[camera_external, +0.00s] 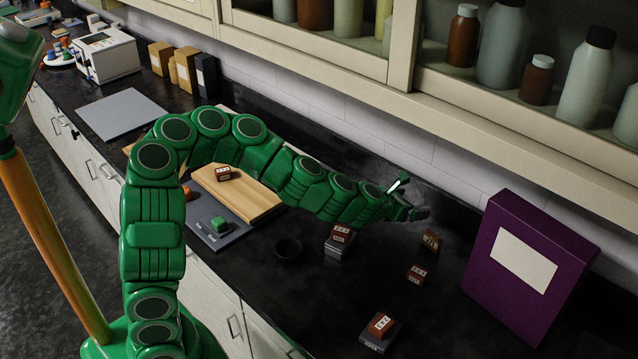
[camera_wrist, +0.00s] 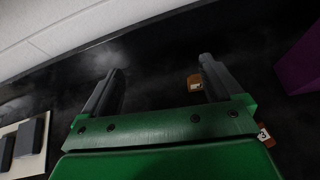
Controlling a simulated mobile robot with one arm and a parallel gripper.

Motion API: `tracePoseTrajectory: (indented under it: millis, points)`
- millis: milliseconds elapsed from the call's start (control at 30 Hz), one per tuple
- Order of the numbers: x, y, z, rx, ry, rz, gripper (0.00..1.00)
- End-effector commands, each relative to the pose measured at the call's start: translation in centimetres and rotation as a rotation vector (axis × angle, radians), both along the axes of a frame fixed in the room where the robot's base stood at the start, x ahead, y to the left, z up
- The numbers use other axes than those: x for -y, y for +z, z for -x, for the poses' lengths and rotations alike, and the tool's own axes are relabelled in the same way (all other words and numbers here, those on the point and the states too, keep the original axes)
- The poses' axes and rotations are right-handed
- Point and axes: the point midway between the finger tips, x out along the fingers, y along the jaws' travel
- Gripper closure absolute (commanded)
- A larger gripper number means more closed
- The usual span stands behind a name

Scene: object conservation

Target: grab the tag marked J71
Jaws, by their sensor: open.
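Several brown tags with white labels stand on the black counter: one (camera_external: 431,241) near the purple binder, one (camera_external: 417,274) in front of it, one (camera_external: 341,233) on a grey block, one (camera_external: 381,324) on a dark block at the front, and one (camera_external: 223,174) on a wooden board. The labels are too small to read surely, so I cannot tell which is J71. My gripper (camera_external: 411,198) is open and empty above the counter near the back wall. In the wrist view, a brown tag (camera_wrist: 194,82) shows beside the right finger; another (camera_wrist: 264,136) is partly hidden by my gripper (camera_wrist: 160,68).
A purple binder (camera_external: 488,255) stands upright at right. The wall cabinet (camera_external: 400,85) overhangs the back. Counter between the front tags is clear.

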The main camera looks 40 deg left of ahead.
Motion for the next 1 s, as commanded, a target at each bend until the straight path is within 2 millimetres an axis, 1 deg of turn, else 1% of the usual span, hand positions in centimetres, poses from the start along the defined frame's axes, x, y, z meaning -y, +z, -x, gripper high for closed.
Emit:
tracePoseTrajectory:
  millis: [33,200,533,600,833,1000]
  points:
    - [1.1,0.2,0.3,0.008,0.000,0.006,0.06]
    - [3.5,0.9,1.0,0.029,0.006,0.028,0.06]
    - [7.1,1.9,2.3,0.061,0.017,0.065,0.06]
    - [6.8,1.0,2.2,0.059,0.020,0.061,0.06]
    - [6.7,-1.3,2.2,0.059,0.022,0.061,0.06]
    - [6.7,-3.5,2.1,0.058,0.022,0.060,0.06]
